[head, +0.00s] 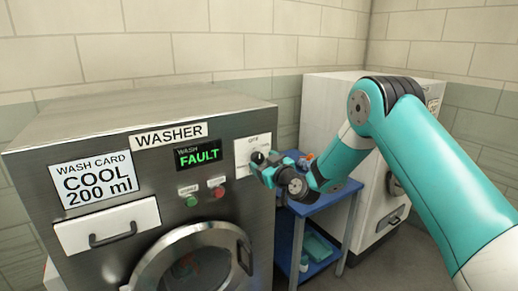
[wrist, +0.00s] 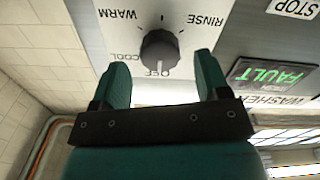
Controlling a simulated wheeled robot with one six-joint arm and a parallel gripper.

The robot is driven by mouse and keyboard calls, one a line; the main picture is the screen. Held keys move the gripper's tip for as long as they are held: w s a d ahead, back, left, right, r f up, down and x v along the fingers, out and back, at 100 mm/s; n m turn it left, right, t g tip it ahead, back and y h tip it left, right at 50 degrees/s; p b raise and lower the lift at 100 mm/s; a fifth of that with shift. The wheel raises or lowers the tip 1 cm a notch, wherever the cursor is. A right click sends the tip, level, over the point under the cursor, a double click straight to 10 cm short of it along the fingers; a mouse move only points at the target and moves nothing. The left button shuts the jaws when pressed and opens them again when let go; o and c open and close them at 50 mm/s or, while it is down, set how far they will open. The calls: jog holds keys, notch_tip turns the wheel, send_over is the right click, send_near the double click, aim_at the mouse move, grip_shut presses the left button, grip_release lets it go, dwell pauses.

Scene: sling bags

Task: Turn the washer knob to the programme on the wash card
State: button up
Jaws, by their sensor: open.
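The washer (head: 130,120) has a wash card (head: 90,180) reading "COOL 200 ml". Its dark knob (wrist: 160,50) sits on a white dial plate (head: 253,148), mostly hidden by my gripper in the head view. In the wrist view, which is upside down, the labels WARM, RINSE, COOL and OFF surround the knob, and its pale mark points to OFF. My gripper (wrist: 160,66) is open, with one finger on each side of the knob in the picture and a gap on both sides. I cannot tell whether the fingertips reach past its face.
The washer's display (head: 198,154) reads "WASH FAULT". A green button (head: 191,201) and a red button (head: 217,191) are below it. A detergent drawer (head: 108,227) and round door (head: 190,265) are lower. A blue cart (head: 318,205) stands right of the washer, before a white machine (head: 335,100).

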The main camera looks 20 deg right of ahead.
jog(key=shift+p+x, duration=0.45)
jog(key=shift+x, duration=0.85)
jog(key=shift+c, duration=0.3)
jog(key=c, duration=0.9)
